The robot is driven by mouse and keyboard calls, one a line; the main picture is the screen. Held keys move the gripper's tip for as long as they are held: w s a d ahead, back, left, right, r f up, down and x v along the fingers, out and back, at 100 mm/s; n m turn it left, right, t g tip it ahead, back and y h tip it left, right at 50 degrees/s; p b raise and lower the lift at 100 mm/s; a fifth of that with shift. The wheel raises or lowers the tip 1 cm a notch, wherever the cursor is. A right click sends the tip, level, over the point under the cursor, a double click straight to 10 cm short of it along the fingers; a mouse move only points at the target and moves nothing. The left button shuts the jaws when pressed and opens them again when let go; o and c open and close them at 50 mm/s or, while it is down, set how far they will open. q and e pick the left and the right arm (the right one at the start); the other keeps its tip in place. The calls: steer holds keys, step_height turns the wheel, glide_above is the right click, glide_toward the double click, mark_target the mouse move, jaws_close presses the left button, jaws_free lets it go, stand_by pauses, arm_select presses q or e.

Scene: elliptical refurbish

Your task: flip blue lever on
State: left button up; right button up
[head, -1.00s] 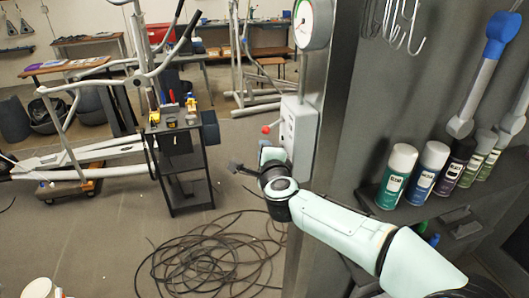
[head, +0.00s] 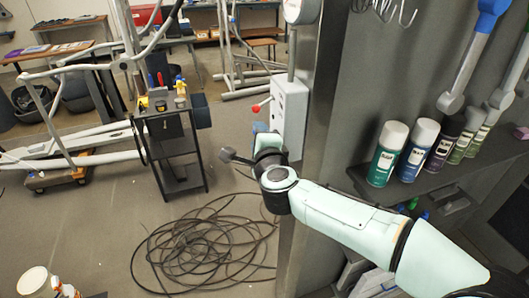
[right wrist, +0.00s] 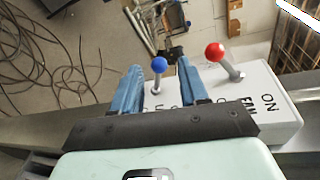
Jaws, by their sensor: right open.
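A light control box (head: 291,112) is mounted on the side of a grey metal post. In the right wrist view the box (right wrist: 286,118) carries a lever with a blue ball (right wrist: 159,64) and a lever with a red ball (right wrist: 215,51). Labels reading "ON" and "FAN" are near the red one. My right gripper (right wrist: 158,72) is open, its two blue fingers on either side of the blue lever; contact cannot be told. My left gripper is out of view.
Spray cans (head: 388,153) stand on a grey shelf right of the post, above my right arm. A coiled black cable (head: 195,245) lies on the floor. A dark cart (head: 172,150) with tools stands at the left. Open floor lies between cart and post.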

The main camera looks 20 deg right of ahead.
steer(key=s+r, duration=0.1)
steer(key=s, duration=0.8)
steer(key=shift+a+r, duration=0.3)
steer(key=shift+a, duration=0.1)
steer(key=shift+s, duration=0.1)
